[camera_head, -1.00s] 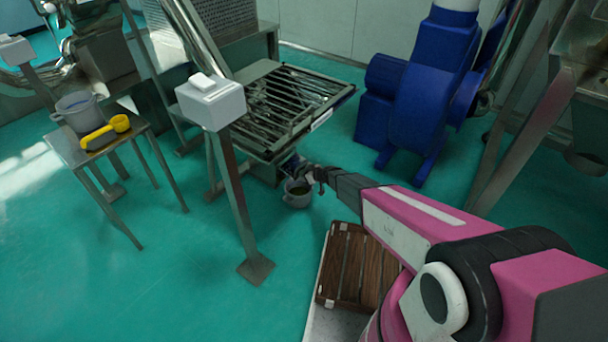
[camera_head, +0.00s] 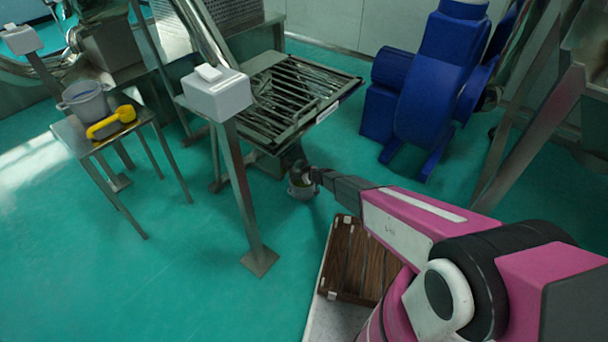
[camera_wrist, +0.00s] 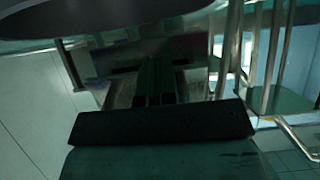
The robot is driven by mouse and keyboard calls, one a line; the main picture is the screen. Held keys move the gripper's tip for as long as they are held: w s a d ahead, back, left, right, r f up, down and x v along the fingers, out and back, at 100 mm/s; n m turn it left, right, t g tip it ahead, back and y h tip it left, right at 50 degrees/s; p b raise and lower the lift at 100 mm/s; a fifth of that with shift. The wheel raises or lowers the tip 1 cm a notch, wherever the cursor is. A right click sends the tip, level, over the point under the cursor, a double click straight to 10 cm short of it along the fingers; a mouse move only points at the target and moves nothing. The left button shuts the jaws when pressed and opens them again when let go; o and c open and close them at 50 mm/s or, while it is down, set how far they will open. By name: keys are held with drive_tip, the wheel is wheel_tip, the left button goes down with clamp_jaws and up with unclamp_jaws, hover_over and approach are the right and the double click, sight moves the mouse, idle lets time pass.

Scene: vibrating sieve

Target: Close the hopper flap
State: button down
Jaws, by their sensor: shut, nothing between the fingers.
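The sieve (camera_head: 350,88) is a metal frame with a slatted grille, in the middle of the head view. My gripper (camera_head: 308,174) is at the end of my pink arm, at that corner and partly over the bucket. Contact cannot be told. In the wrist view my fingers (camera_wrist: 155,84) are dark, shut together and empty, in front of blurred metal parts. I cannot make out the hopper flap for certain in either view; it may be hidden or too small.
A white box on a post (camera_head: 217,95) stands left of the sieve. A small table (camera_head: 72,138) holds a grey pot (camera_head: 86,103) and a yellow scoop (camera_head: 110,124). A blue machine (camera_head: 415,95) stands right. A wooden crate (camera_head: 348,262) is beside my arm.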

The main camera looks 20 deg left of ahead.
drive_tip(key=shift+x, duration=1.9)
drive_tip(key=shift+r, duration=0.1)
